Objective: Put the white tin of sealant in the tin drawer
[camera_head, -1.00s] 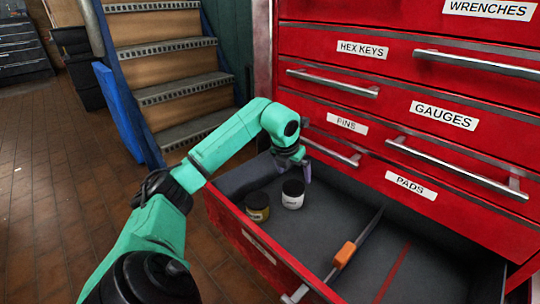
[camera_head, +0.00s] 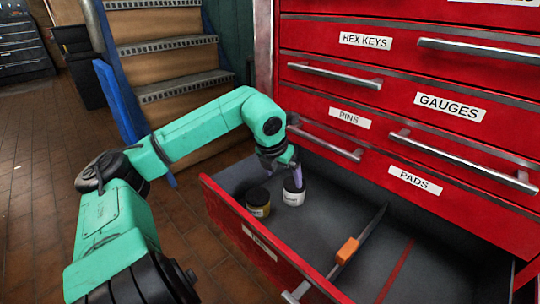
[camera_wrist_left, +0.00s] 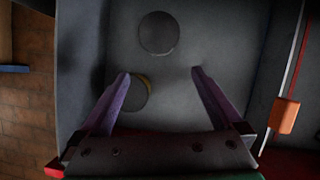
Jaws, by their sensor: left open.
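The white tin (camera_head: 293,196) with a dark lid stands upright in the open red drawer (camera_head: 262,250), near its left end. An olive-yellow tin (camera_head: 257,207) with a dark lid stands beside it, to the left. My left gripper (camera_head: 294,176) is open, with its purple fingers at the white tin in the head view, partly covering its top. In the left wrist view, the fingers (camera_wrist_left: 160,76) are apart, one dark round lid (camera_wrist_left: 160,33) lies beyond their tips, and the yellow-rimmed tin (camera_wrist_left: 138,95) is partly behind the left finger. My right gripper is not in view.
A thin divider with an orange clip (camera_head: 347,251) crosses the drawer to the right of the tins. The floor between them is clear. Closed red drawers with handles and labels rise behind. Stairs (camera_head: 165,60) stand at the left.

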